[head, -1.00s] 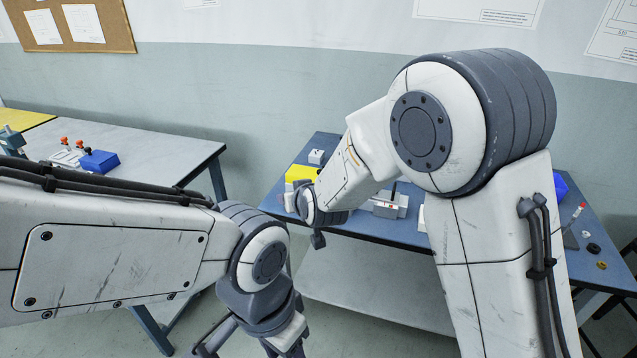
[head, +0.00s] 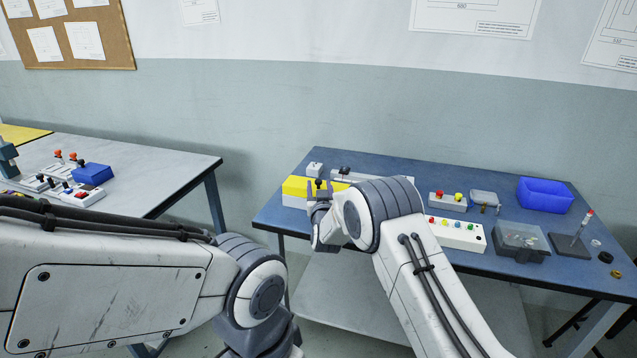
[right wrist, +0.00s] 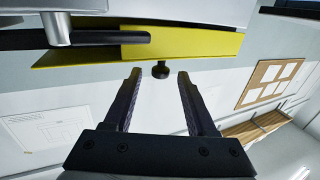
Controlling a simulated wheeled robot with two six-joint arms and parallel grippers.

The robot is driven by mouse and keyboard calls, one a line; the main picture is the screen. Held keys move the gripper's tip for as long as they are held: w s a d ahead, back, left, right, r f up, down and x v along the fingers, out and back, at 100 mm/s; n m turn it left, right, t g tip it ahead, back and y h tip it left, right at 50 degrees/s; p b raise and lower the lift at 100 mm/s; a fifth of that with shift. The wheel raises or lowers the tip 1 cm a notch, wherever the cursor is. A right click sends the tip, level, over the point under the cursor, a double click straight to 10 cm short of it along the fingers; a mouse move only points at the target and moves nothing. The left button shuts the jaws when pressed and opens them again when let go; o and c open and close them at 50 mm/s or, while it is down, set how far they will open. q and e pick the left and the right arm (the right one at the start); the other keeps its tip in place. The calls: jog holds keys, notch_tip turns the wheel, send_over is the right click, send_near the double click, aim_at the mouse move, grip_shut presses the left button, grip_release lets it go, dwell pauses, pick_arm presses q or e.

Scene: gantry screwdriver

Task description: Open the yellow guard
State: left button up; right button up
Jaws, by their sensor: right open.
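The yellow guard (head: 297,187) is at the left end of the blue table, on a pale box-like unit. In the right wrist view the guard (right wrist: 190,45) spans the top as a yellow panel with a small black knob (right wrist: 160,70) sticking out from its edge. My right gripper (head: 320,185) is at the guard's front. In the right wrist view its open fingers (right wrist: 159,74) are on either side of the knob, with gaps to it. Whether the fingertips touch the guard cannot be told. My left arm shows at lower left; its gripper is out of the picture.
The blue table (head: 375,166) also holds a button panel (head: 456,234), a blue bin (head: 545,195), a clear-lidded box (head: 522,241) and a small stand (head: 575,242). A grey table (head: 150,160) stands at left, with floor between the tables.

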aim_at(319, 183)
jog(key=shift+w+a, duration=0.1)
jog(key=shift+w, duration=1.4)
jog(key=shift+c, duration=0.4)
grip_shut()
